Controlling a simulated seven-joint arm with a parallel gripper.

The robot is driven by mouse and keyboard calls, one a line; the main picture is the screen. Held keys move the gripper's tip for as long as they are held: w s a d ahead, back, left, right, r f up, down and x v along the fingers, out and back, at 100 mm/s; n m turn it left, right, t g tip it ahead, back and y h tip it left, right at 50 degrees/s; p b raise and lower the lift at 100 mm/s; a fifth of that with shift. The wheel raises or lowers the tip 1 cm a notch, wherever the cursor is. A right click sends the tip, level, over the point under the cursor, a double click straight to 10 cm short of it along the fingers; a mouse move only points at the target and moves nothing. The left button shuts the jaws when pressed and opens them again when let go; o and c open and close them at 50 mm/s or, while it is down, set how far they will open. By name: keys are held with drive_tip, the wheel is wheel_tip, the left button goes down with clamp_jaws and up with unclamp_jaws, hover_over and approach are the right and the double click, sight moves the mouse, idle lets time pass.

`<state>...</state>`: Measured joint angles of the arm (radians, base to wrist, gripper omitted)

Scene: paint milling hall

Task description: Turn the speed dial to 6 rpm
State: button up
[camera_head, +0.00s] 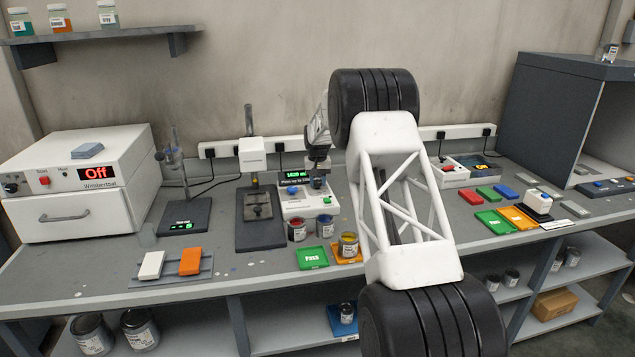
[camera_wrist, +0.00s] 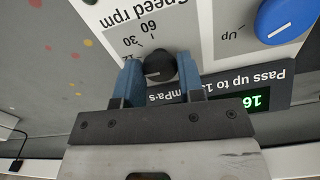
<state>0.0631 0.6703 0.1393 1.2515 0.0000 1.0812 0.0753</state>
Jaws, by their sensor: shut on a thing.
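The speed dial (camera_wrist: 158,64) is a small black knob on a white panel, seen upside down in the wrist view. The words "Speed rpm" and the marks 60 and 30 show beside it; further marks are hidden by a finger. A pale line shows on the knob, but I cannot tell which mark it points to. My gripper (camera_wrist: 160,78) has its two blue fingers shut on the dial, one on each side. In the head view my gripper (camera_head: 318,170) is over the white instrument (camera_head: 301,207), and the dial is hard to make out there.
A large blue knob (camera_wrist: 288,18) marked "Up" sits close to the dial. A green-lit display (camera_wrist: 256,99) is beside my gripper; its number is partly cut off. Paint cans (camera_head: 297,230) and a green "Pass" tray (camera_head: 312,258) stand in front of the instrument.

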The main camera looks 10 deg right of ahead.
sight(318, 183)
drive_tip(key=n, duration=0.6)
drive_tip(key=shift+r, duration=0.1)
idle(0.4)
drive_tip(key=o, duration=0.9)
drive_tip(key=shift+r, duration=3.85)
